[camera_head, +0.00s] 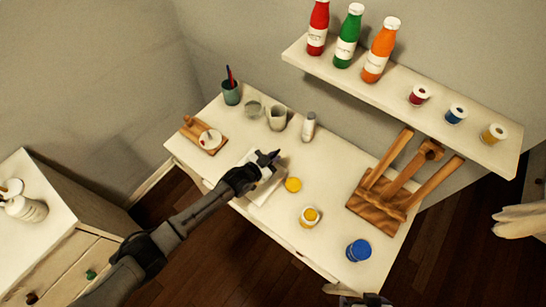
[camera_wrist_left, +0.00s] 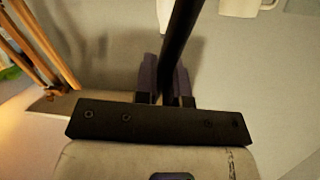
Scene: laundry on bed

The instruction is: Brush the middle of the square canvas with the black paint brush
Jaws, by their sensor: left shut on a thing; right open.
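My left gripper (camera_head: 270,160) is over the white table, shut on a dark rod, apparently the handle of the black paint brush (camera_wrist_left: 183,40). In the left wrist view the rod stands between the two fingers (camera_wrist_left: 163,85) and runs out of the top of the picture; its bristle end is not visible. A white slab (camera_head: 268,192), apparently the square canvas, lies on the table under and beside the left gripper, which partly hides it. I cannot tell whether the brush touches it. My right gripper (camera_head: 362,299) is open at the bottom edge, mostly cut off.
The table (camera_head: 325,185) holds a cup with brushes (camera_head: 231,94), a glass (camera_head: 276,118), a white tube (camera_head: 308,126), yellow jars (camera_head: 310,217), a blue jar (camera_head: 359,250) and a wooden easel (camera_head: 390,190). A shelf (camera_head: 340,82) with bottles overhangs the back.

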